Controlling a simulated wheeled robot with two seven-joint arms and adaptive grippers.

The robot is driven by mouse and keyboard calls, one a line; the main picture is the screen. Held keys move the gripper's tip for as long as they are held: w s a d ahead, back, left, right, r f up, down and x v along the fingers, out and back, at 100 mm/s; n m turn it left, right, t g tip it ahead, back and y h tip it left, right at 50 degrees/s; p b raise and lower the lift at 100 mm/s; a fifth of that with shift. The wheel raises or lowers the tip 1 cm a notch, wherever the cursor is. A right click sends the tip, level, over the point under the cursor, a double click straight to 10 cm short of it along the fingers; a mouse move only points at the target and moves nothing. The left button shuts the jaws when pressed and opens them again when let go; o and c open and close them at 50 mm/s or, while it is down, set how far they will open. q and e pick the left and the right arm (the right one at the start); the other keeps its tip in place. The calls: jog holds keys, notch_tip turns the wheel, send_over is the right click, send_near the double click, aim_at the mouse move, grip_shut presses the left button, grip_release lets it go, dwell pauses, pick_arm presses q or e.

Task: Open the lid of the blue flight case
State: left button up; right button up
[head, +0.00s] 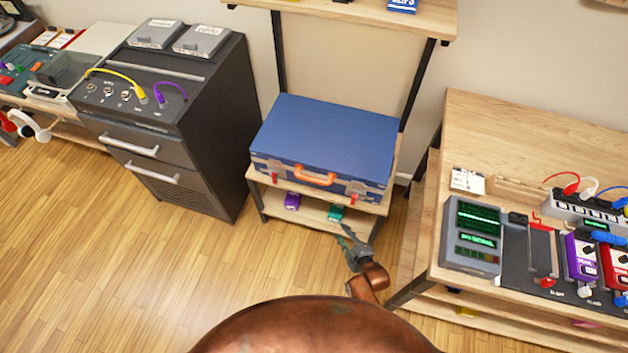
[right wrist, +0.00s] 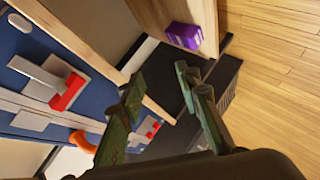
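The blue flight case (head: 325,138) lies flat on a wooden shelf, its lid down. An orange handle (head: 315,177) and two red latches face me. In the right wrist view the case (right wrist: 35,55) fills the left side, with a red latch (right wrist: 68,92) and part of the orange handle (right wrist: 82,148). My right gripper (head: 350,238) is below and in front of the case's right front part. Its green fingers (right wrist: 160,92) stand apart with nothing between them, beside the case front. My left gripper is not in view.
The shelf unit (head: 380,207) carries purple (head: 292,201) and teal (head: 335,213) boxes on its lower level. A dark cabinet (head: 217,120) stands left. A wooden desk (head: 520,125) with pedals and a meter stands right. Wooden floor (head: 150,265) is free in front.

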aim_at(312, 180)
jog(key=w+a+r+n+t+y+b, duration=0.1)
jog(key=w+a+r+n+t+y, duration=0.2)
jog(key=r, duration=0.5)
jog(key=w+a+r+n+b, duration=0.25)
jog(key=w+a+r, duration=0.25)
jog(key=r, duration=0.4)
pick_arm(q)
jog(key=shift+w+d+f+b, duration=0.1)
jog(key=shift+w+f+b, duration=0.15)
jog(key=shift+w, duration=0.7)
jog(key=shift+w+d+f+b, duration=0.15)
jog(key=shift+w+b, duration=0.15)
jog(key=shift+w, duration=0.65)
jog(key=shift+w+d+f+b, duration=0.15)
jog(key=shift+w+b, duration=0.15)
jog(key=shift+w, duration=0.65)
pick_arm(e)
jog(key=shift+n, duration=0.25)
jog(key=shift+r+x, duration=0.2)
jog(key=shift+x, duration=1.85)
jog(key=shift+r+x, duration=0.2)
jog(key=shift+x, duration=1.9)
jog(key=shift+a, duration=0.15)
jog(key=shift+c, duration=0.6)
grip_shut()
